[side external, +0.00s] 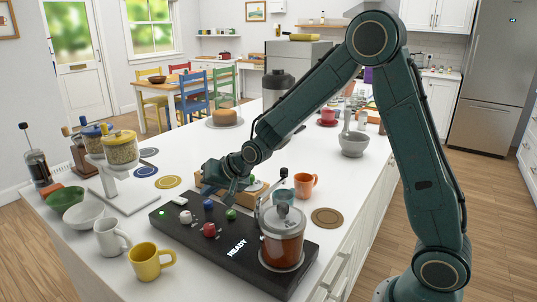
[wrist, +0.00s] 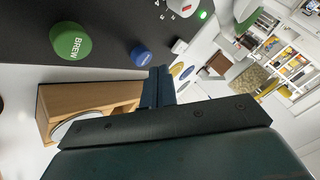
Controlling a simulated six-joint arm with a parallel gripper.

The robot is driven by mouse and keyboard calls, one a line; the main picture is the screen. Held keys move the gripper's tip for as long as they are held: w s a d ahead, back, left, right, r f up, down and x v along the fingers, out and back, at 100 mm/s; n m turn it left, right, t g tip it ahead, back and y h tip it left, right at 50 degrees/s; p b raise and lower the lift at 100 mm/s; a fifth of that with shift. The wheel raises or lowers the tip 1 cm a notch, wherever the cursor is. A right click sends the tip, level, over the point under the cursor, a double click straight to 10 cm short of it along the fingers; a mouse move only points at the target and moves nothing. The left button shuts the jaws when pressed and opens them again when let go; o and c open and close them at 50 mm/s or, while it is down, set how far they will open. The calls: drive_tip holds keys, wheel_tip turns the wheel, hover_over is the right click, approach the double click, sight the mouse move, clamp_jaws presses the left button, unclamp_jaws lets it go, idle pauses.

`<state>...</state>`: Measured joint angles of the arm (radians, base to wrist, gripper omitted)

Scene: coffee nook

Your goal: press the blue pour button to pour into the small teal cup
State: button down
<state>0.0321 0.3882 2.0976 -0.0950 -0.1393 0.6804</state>
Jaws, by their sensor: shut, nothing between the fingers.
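The black coffee machine base (side external: 165,222) lies on the white counter with READY lit on its front. The blue button (side external: 209,204) sits near its back edge; it also shows in the wrist view (wrist: 141,54). My gripper (side external: 230,198) is shut and empty, behind the blue and green buttons. Its fingertips (wrist: 160,72) appear close to the blue button, apart from it in the wrist view. I cannot tell what is inside the cup.
Beside the blue button are a green BREW button (side external: 231,214), a red button (side external: 209,230) and a white button (side external: 185,217). A glass pot (side external: 283,238) with brown liquid stands at the right end. An orange mug (side external: 306,186) and a wooden box (wrist: 110,94) are behind.

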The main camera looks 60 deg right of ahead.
sight(211, 203)
drive_tip(key=shift+f, duration=0.2)
drive_tip(key=shift+f, duration=0.25)
drive_tip(key=shift+f, duration=0.8)
idle(1.8)
drive_tip(key=shift+r, duration=1.25)
drive_tip(key=shift+r, duration=0.1)
drive_tip(key=shift+r, duration=2.4)
